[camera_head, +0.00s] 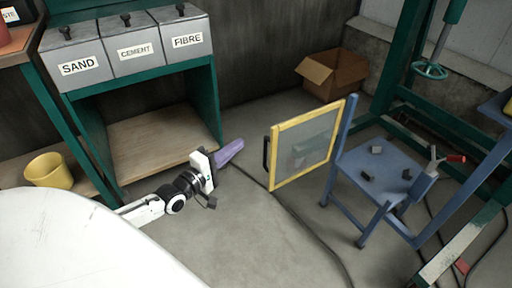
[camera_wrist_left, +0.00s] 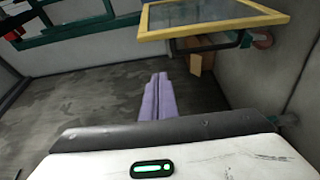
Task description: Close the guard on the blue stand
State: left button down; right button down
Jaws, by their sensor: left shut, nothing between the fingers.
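The guard (camera_head: 306,146) is a yellow-framed mesh panel with a black handle (camera_head: 266,153) on its left edge. It stands swung out to the left from an upright of the blue stand (camera_head: 378,172). My left gripper (camera_head: 230,152) has purple fingers, shut and empty, a short way left of the handle and apart from it. In the left wrist view the purple fingers (camera_wrist_left: 158,98) are together, and the guard's yellow frame (camera_wrist_left: 215,22) and dark handle (camera_wrist_left: 207,43) show above and beyond them. My right gripper is not in view.
A teal bench with bins marked SAND, CEMENT and FIBRE (camera_head: 187,41) stands behind my left arm. A cardboard box (camera_head: 333,75) lies by the back wall. A green frame (camera_head: 395,60) rises behind the stand. Cables (camera_head: 290,210) cross the floor. A yellow bucket (camera_head: 48,170) stands at left.

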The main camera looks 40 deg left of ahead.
pick_arm(q)
jog(key=w+b, duration=0.3)
jog(key=w, duration=0.7)
jog(key=shift+s+d+p, duration=0.2)
jog(key=shift+s+d, duration=0.1)
jog(key=shift+d, duration=0.35)
jog(key=shift+s+d+p, duration=0.15)
jog(key=shift+s+d, duration=0.1)
jog(key=shift+d, duration=0.45)
jog(key=shift+s+d+p, duration=0.2)
jog(key=shift+s+d, duration=0.1)
jog(key=shift+d, duration=0.35)
jog(key=shift+d, duration=0.1)
